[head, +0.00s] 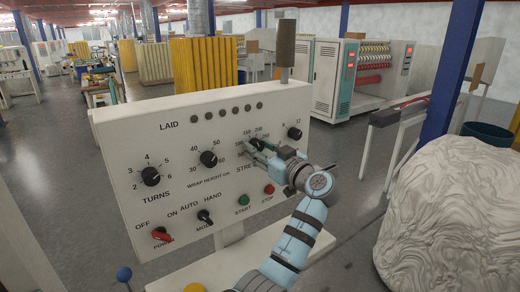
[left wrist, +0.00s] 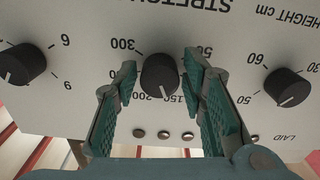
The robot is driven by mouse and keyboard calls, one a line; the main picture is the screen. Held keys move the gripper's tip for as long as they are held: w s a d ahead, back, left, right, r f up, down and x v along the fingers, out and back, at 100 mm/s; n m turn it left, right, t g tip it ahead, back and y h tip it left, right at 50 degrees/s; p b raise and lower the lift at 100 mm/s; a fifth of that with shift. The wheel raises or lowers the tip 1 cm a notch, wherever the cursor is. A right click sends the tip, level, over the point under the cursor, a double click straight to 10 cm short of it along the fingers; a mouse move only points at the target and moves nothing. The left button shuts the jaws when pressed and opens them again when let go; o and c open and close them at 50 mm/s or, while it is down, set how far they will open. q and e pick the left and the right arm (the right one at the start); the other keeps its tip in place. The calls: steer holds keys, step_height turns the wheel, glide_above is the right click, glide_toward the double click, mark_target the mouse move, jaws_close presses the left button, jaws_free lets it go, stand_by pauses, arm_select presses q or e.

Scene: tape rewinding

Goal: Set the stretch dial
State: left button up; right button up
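Contact with the knob is not clear. In the head view my left gripper (head: 262,151) is at the panel and partly hides the dial and the STRETCH label. My right gripper is not in view.
Nearby on the panel are the wrap height dial (head: 208,158), the turns dial (head: 150,176), another dial (head: 294,133), the mode switch (head: 204,216), the red power switch (head: 161,234), the green start button (head: 243,200) and the red stop button (head: 268,189). A white wrapped bulk (head: 450,220) stands at right.

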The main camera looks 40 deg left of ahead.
arm_select(q)
jaws_close()
